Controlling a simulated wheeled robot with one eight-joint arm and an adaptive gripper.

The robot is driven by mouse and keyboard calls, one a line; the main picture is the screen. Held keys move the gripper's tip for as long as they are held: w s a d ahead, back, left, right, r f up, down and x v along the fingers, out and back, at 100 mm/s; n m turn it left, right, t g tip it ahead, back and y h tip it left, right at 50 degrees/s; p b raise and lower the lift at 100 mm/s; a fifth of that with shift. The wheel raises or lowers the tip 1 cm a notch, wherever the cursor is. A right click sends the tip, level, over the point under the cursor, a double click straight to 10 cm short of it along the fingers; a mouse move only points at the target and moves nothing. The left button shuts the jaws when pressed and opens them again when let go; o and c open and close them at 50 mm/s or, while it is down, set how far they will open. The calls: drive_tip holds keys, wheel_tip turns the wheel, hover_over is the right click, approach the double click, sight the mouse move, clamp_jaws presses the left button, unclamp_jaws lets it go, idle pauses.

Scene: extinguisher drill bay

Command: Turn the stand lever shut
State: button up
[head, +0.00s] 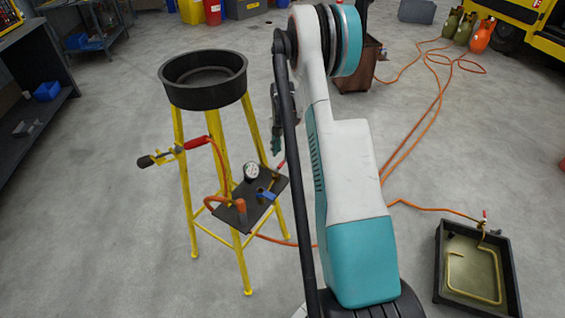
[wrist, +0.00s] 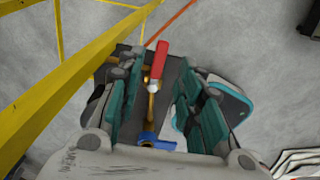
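The yellow stand (head: 236,180) carries a dark plate (head: 235,212) on its side. On the plate are a round gauge (head: 251,171) and a blue handle (head: 266,195). In the wrist view, a red-handled lever (wrist: 158,60) on a brass stem points up the picture, and the blue handle (wrist: 157,141) shows below it. A bit of red (head: 281,163) shows below my gripper in the head view. My gripper (wrist: 158,82) is open, its teal fingers either side of the red-handled lever with gaps visible. Contact cannot be told. My arm hides part of the scene.
A black round pan (head: 204,80) tops the stand. A red-handled torch (head: 195,142) sits in a bracket at its left. Orange hoses cross the floor towards gas cylinders (head: 465,28). A black tray (head: 478,270) stands at lower right. Floor left of the stand is clear.

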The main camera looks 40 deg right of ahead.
sight(283, 162)
drive_tip(key=shift+f+b, duration=0.6)
drive_tip(key=shift+f, duration=1.55)
clamp_jaws()
